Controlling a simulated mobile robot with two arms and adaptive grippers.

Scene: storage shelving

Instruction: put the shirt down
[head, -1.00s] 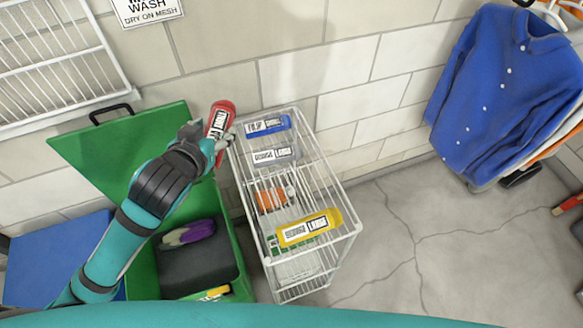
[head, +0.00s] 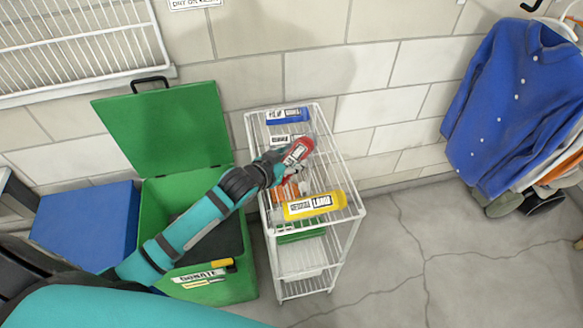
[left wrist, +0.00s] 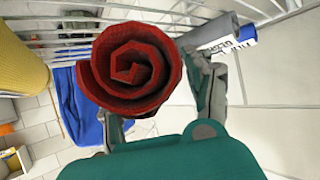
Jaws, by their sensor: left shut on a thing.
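A red rolled shirt (head: 298,152) with a white label is held in my left gripper (head: 280,160), which is shut on it. It is over the middle of the white wire rack (head: 354,214); I cannot tell whether it touches the wires. In the left wrist view the spiral end of the red roll (left wrist: 130,68) fills the middle, between the fingers. On the rack's top, a blue roll (head: 288,115) lies at the back and a yellow roll (head: 316,204) at the front. A grey roll and an orange roll (head: 287,190) are partly hidden by my gripper and the red roll. My right gripper is not in view.
An open green bin (head: 156,205) stands left of the rack, its lid (head: 165,125) against the wall. A blue box (head: 85,222) is farther left. Hanging clothes, with a blue shirt (head: 515,95) in front, are at right. The floor right of the rack is clear.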

